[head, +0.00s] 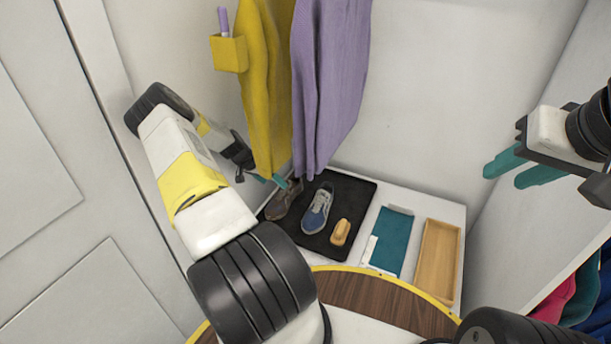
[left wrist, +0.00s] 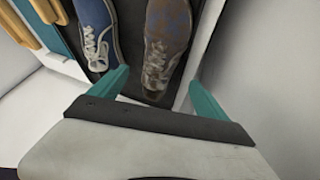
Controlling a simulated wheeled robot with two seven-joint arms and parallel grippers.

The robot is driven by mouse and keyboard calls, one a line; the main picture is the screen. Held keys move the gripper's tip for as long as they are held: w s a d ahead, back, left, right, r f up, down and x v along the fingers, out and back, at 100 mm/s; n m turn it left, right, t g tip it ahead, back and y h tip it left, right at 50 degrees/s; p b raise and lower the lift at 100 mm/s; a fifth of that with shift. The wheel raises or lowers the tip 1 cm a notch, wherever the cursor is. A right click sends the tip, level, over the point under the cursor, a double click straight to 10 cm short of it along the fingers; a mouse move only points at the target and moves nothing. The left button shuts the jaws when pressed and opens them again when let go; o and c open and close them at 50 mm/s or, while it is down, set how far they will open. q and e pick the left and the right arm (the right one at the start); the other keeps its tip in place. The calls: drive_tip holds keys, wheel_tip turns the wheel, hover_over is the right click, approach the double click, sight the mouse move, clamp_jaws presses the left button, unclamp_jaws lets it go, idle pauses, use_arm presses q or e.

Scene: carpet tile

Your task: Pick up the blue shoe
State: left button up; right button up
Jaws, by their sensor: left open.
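The blue shoe (head: 317,208) with pale laces lies on a black mat (head: 358,193), between a brown shoe (head: 283,203) and a small wooden-coloured object (head: 340,232). It also shows at the upper left of the left wrist view (left wrist: 92,28). My left gripper (head: 268,181) is open and empty, partly hidden by my arm and near the hanging clothes. In the left wrist view its fingers (left wrist: 160,88) straddle the line of the brown shoe (left wrist: 166,38), with the blue shoe beyond the left finger. My right gripper (head: 504,177) is open and empty at the right, away from the shoes.
Yellow (head: 262,90) and purple (head: 325,80) garments hang close above the shoes. A yellow box (head: 229,53) hangs beside them. A teal tray (head: 389,243) and a wooden tray (head: 436,262) lie right of the mat. Walls close in the left and right sides.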

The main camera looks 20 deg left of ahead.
sight(282, 190)
use_arm(q)
drive_tip(key=x, duration=0.8)
drive_tip(key=shift+s, duration=0.1)
drive_tip(key=shift+r, duration=0.1)
drive_tip(key=c, duration=1.7)
